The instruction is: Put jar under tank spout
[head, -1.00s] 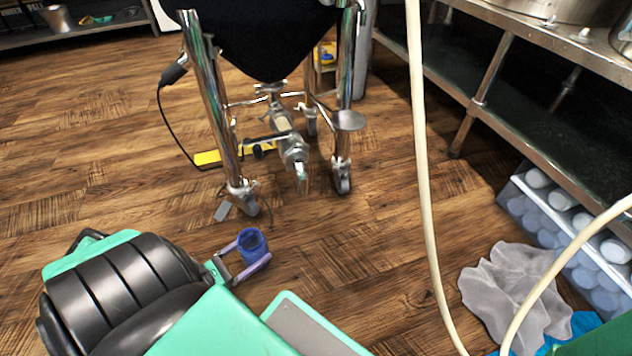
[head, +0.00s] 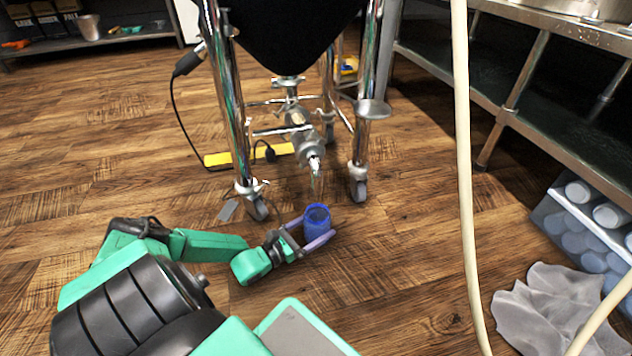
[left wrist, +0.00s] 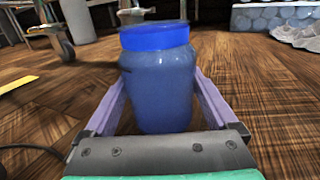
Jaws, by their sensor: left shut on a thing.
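The blue jar (head: 316,218) is between the fingers of my left gripper (head: 310,236), which is shut on it. In the left wrist view the jar (left wrist: 157,85) stands upright between the two purple fingers, with a brighter blue band at its top. The black tank (head: 285,35) stands on shiny legs with casters. Its metal spout (head: 314,165) points down, and in the head view the jar appears just below the spout tip. I cannot tell the exact gap or whether the jar touches the floor. My right gripper is not in view.
Tank legs with casters (head: 358,185) stand on both sides of the spout. A yellow bar (head: 222,158) lies behind. A pale hose (head: 465,180) hangs at the right. A grey cloth (head: 548,312) and a crate of bottles (head: 590,225) are at lower right. Wooden floor is open at left.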

